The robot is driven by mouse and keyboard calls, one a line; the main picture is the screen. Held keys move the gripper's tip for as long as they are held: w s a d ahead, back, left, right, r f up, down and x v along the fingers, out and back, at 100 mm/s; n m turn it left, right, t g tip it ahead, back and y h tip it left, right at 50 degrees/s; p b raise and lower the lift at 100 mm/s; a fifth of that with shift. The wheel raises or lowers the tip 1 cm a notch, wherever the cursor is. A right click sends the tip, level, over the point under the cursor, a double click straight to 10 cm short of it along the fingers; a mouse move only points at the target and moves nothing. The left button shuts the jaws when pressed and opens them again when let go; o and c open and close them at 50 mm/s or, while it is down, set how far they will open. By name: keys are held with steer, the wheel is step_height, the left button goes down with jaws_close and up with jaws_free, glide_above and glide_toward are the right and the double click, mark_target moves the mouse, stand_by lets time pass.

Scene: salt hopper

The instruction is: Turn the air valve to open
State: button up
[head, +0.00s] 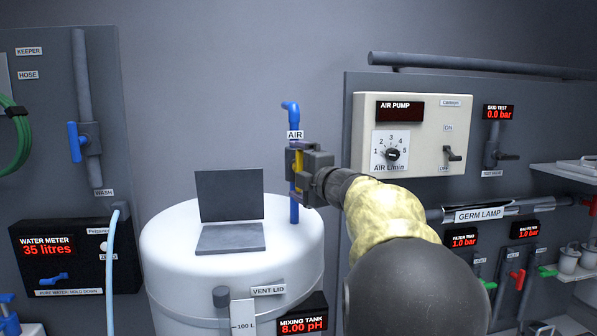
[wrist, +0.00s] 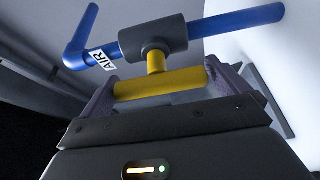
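The air valve is a dark grey body (wrist: 153,40) on a blue pipe (head: 294,121) that carries an AIR label. Its yellow bar handle (head: 298,166) stands upright in the head view, in line with the pipe. In the wrist view the handle (wrist: 160,83) sits on a short yellow stem and runs roughly along the pipe. My gripper (head: 304,172) is at the handle. Its fingers (wrist: 168,88) are wide apart, one at each end of the bar, and appear to touch both ends. The gripper hides part of the valve in the head view.
A white tank (head: 180,262) with a grey laptop-like panel (head: 229,208) on top stands left of the pipe. The air pump box (head: 436,115), with a dark display, is on the right wall panel. A horizontal germ lamp (head: 480,214) is below it.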

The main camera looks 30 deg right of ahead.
steer(key=s+d+b, duration=0.2)
steer(key=s+b, duration=0.2)
steer(key=s, duration=1.3)
steer(key=shift+s+f, duration=0.1)
